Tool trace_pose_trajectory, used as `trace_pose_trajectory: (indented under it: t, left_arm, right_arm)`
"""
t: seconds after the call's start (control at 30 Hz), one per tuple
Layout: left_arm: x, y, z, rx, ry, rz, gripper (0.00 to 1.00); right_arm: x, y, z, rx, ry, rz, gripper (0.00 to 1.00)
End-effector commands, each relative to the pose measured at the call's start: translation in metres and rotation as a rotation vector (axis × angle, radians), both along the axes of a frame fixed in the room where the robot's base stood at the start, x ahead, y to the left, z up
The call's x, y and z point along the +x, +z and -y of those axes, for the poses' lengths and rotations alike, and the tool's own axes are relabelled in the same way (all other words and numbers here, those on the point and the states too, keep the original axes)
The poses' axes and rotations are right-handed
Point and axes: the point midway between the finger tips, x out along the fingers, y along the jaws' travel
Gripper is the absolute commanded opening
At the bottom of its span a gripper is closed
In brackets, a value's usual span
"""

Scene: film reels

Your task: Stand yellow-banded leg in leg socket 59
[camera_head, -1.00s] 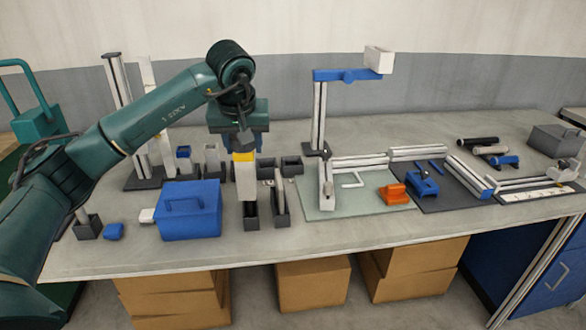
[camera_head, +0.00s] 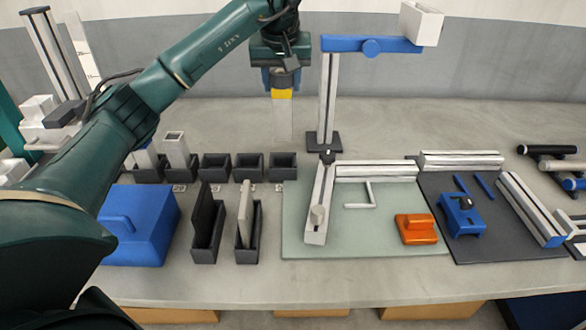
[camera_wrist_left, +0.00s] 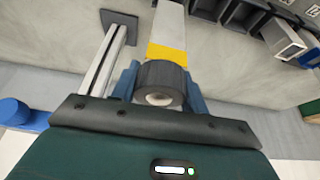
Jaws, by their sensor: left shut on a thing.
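The yellow-banded leg (camera_head: 283,118) is a pale upright bar with a yellow band near its top. My left gripper (camera_head: 281,84) is shut on its dark upper end and holds it upright. In the head view the leg's lower end shows just above the rightmost dark socket (camera_head: 282,167), with a gap between them. The leg (camera_wrist_left: 168,25) also shows in the left wrist view, its far end cut off by the frame. Small labels lie in front of the sockets; I cannot read which is 59. My right gripper is not in view.
Left of that socket, two empty sockets (camera_head: 215,168) and two holding pale legs (camera_head: 176,148) form a row. A post with a blue arm (camera_head: 372,45) stands close right of the leg. Two dark bins (camera_head: 207,246) and a blue box (camera_head: 140,228) lie in front.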

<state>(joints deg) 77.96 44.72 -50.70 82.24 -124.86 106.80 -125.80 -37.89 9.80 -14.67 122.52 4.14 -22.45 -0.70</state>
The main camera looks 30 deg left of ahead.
Motion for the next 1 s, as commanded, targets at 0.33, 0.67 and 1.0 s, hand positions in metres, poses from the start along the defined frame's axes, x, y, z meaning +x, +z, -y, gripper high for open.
trace_pose_trajectory:
  t: [0.33, 0.67, 1.0]
  left_arm:
    - [-0.001, -0.057, 0.0, 0.0, 0.0, 0.0, 0.0]
    - [-0.001, -0.095, 0.0, 0.001, 0.0, 0.001, 0.0]
    - [0.0, -0.102, 0.0, 0.0, 0.0, 0.005, 0.0]
  right_arm:
    - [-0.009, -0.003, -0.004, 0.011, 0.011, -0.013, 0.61]
    - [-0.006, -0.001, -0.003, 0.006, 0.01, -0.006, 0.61]
    - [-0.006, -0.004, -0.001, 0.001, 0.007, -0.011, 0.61]
